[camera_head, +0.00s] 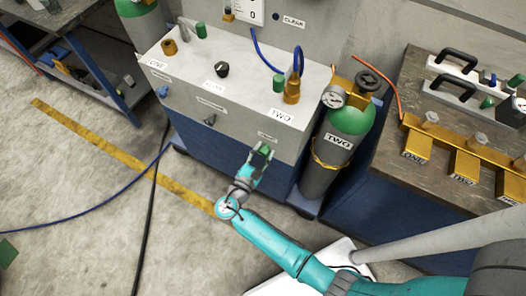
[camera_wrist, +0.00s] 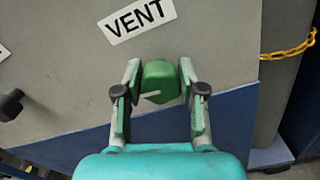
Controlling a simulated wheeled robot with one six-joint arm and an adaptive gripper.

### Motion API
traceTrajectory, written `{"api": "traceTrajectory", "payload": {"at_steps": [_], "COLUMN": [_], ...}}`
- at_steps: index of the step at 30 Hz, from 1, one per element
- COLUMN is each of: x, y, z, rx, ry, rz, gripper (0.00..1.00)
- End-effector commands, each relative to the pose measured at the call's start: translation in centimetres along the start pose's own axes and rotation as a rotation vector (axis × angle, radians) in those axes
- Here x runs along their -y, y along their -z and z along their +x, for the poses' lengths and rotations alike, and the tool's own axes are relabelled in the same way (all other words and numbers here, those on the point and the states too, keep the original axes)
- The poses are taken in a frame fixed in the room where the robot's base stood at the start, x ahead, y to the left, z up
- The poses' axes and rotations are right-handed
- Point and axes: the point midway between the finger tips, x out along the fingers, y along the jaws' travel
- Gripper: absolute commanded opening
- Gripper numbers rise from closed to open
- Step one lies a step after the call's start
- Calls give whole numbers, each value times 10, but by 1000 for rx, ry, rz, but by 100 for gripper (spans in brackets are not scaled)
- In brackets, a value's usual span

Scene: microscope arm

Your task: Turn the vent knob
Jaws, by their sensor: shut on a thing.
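The vent knob (camera_wrist: 160,82) is green with a pale pointer mark and sits on the grey front panel, below the white VENT label (camera_wrist: 138,19). In the wrist view my gripper (camera_wrist: 160,84) has one finger on each side of the knob, shut on it. The pale pointer mark runs nearly level, tilted slightly, toward the knob's left side. In the head view my gripper (camera_head: 262,152) is at the lower right of the panel front, and the knob (camera_head: 264,149) shows only in part between the fingers.
A green-topped gas cylinder (camera_head: 345,140) marked TWO stands close to the right of the cabinet, with a yellow chain (camera_wrist: 288,51). A black knob (camera_wrist: 11,104) is on the panel to the left. A workbench (camera_head: 415,95) with yellow blocks stands at the right. Hoses cross the floor at left.

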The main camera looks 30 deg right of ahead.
Motion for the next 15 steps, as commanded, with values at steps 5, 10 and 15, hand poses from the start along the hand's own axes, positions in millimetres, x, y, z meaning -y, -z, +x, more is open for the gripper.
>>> {"api": "traceTrajectory", "payload": {"at_steps": [5,10,15], "x": [1,1,2], "y": [0,0,0], "z": [0,0,0], "rx": [0,0,0], "ry": [0,0,0], "rz": [133,291,453], "gripper": [5,5,5]}}
